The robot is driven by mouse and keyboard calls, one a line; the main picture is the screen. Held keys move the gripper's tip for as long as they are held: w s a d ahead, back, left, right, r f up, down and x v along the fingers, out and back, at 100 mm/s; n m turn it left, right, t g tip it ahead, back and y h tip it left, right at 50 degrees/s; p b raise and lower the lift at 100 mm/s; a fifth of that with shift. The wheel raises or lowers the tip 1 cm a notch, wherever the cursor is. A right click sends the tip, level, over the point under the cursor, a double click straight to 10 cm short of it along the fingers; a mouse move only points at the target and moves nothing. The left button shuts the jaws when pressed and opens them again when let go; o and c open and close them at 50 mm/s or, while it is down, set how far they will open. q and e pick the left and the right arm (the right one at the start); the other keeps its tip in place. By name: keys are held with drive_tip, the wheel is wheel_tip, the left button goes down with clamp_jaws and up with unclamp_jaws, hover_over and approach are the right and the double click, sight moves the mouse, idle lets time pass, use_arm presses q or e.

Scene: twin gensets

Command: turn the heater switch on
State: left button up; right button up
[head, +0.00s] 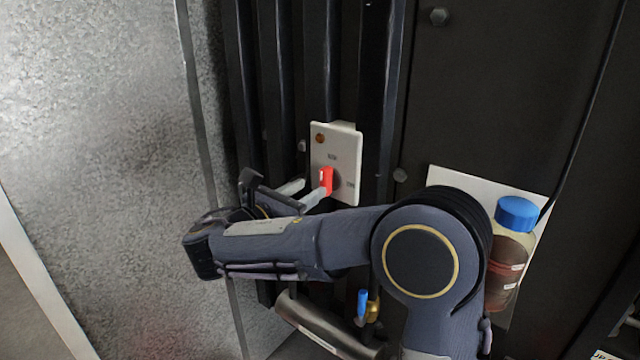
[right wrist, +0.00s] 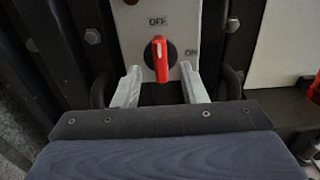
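The heater switch is a red knob (head: 326,180) on a pale plate (head: 347,150) fixed to dark vertical ribs. In the right wrist view the red knob (right wrist: 160,60) sits on a black round base and stands nearly upright, its top nearer the OFF label (right wrist: 157,21) than the ON label (right wrist: 191,53). My right gripper (head: 305,192) is at the plate. In the right wrist view its two pale fingers (right wrist: 162,88) are apart, one on each side below the knob, with nothing between them that they grip. My left gripper is not in view.
A bottle with a blue cap (head: 516,214) stands at the right before a white panel (head: 470,182). A blue-handled valve (head: 363,303) and a metal pipe (head: 322,325) lie below my arm. A grey speckled wall (head: 100,150) fills the left.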

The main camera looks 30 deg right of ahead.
sight(322, 182)
drive_tip(key=x, duration=0.5)
drive_tip(key=shift+d, duration=0.1)
clamp_jaws()
